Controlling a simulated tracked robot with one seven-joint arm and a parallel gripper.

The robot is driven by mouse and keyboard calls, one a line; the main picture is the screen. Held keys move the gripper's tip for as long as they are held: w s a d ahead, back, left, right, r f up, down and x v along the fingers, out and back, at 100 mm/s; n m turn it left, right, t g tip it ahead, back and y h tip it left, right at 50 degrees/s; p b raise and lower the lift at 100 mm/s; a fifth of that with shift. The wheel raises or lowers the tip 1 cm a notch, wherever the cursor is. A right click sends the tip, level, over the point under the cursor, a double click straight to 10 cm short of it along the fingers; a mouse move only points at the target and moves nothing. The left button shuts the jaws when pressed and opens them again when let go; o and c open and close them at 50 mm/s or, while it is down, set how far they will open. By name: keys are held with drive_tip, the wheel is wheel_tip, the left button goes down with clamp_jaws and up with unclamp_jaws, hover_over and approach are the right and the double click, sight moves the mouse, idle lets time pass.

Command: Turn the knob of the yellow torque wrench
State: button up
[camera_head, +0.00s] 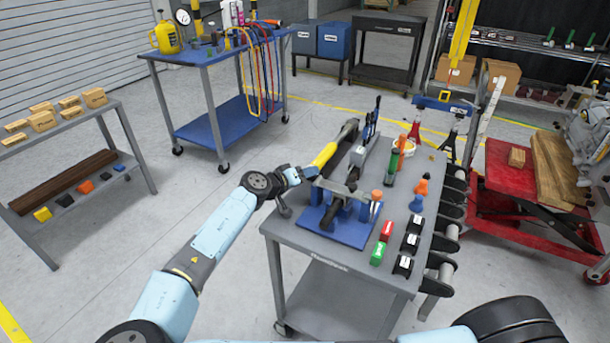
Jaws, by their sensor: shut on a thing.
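The yellow torque wrench (325,155) lies along the left edge of the grey cart top, its dark far end pointing away from me. My gripper (309,173) is at its near end, shut on the wrench there. The knob is hidden by the gripper or too small to make out. A blue fixture plate (344,234) with a dark metal clamp stands just in front and to the right of the gripper.
On the cart (303,237) stand a green-handled tool (393,167), orange and blue pieces, a red block (387,230), a green block (378,253) and several black blocks. Black rollers line its right side. A blue cart (205,58) stands behind left, and open floor lies between.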

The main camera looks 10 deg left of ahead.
drive_tip(key=shift+a+f+n+h, duration=0.15)
drive_tip(key=shift+n+h, duration=0.4)
drive_tip(key=shift+n, duration=0.4)
drive_tip(key=shift+d+f+n+h, duration=0.15)
drive_tip(key=shift+n+h, duration=0.4)
drive_tip(key=shift+n, duration=0.4)
drive_tip(key=shift+a, duration=0.1)
drive_tip(key=o, duration=1.1)
drive_tip(key=shift+c, duration=0.2)
drive_tip(key=shift+r, duration=0.1)
drive_tip(key=v, duration=1.3)
drive_tip(key=shift+s+a, duration=0.2)
drive_tip(key=shift+s, duration=0.2)
